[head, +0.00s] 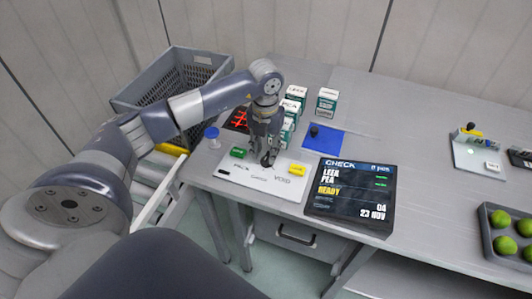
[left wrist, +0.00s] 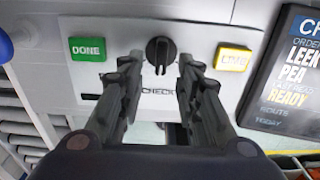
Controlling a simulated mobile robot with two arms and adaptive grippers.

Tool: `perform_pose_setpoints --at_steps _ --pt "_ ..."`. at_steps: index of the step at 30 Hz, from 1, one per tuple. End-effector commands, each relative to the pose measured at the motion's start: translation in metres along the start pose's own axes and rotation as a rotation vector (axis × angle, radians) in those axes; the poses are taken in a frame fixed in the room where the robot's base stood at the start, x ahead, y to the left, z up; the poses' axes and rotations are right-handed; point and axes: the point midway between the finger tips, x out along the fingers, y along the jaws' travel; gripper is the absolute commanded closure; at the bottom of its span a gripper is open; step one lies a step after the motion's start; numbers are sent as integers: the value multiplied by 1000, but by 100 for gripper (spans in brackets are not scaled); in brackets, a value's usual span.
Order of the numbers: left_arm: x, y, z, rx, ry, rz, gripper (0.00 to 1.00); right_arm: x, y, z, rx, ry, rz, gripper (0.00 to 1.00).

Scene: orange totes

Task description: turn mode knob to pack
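The black mode knob (left wrist: 160,50) stands on a white control panel (left wrist: 110,25). Its ridge runs roughly up and down in the left wrist view, in line with the CHECK label below it; which end is the pointer I cannot tell. My left gripper (left wrist: 161,66) is open, with one fingertip on each side of the knob and gaps showing between. In the head view my left gripper (head: 267,158) points down over the panel (head: 262,186) and mostly hides the knob. PACK is printed at the panel's left, VOID at its right. My right gripper is not in view.
A green DONE button (left wrist: 88,49) and a yellow button (left wrist: 233,58) flank the knob. A dark order screen (head: 350,195) lies right of the panel. Several cartons (head: 327,102) and a blue mat (head: 322,139) are behind. A grey crate (head: 190,70) stands at left.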

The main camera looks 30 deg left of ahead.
Motion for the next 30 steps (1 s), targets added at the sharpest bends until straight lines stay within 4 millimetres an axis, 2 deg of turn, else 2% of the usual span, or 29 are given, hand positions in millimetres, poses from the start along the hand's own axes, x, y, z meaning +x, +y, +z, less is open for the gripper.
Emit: perform_pose_setpoints --at_steps 4,9,17,21,30 --pt "19 0 0 -1 2 0 68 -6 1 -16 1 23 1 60" --pt "29 0 0 2 0 -1 68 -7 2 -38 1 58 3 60" --pt "30 0 0 1 -1 -1 68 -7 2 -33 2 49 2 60" --pt "30 0 0 1 -1 -1 100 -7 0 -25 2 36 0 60" --pt "30 0 0 7 -1 -1 100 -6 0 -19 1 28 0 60"
